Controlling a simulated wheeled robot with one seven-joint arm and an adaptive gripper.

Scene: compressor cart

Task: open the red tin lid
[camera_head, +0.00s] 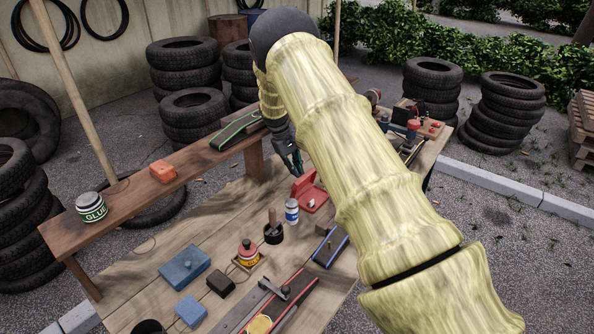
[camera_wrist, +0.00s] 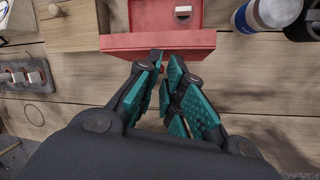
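The red tin (camera_head: 316,203) lies on the workbench, with a small pale item inside. Its red lid (camera_head: 301,185) appears raised at the tin's far-left side in the head view. In the wrist view the tin (camera_wrist: 150,14) is at the top, and the lid (camera_wrist: 120,42) shows as a red strip along its near edge. My gripper (camera_wrist: 164,58) is at this strip, its fingertips overlapping the lower edge. The fingers are close together with a narrow gap and a bit of red between them. Whether they grip the lid is unclear. The gripper (camera_head: 291,165) also shows beyond the lid in the head view.
A white-and-blue can (camera_head: 291,212) stands close to the tin, beside a black cup (camera_head: 273,234) holding a wooden-handled tool. A wooden block (camera_wrist: 78,25) lies left of the tin in the wrist view. My arm hides much of the bench's right side.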

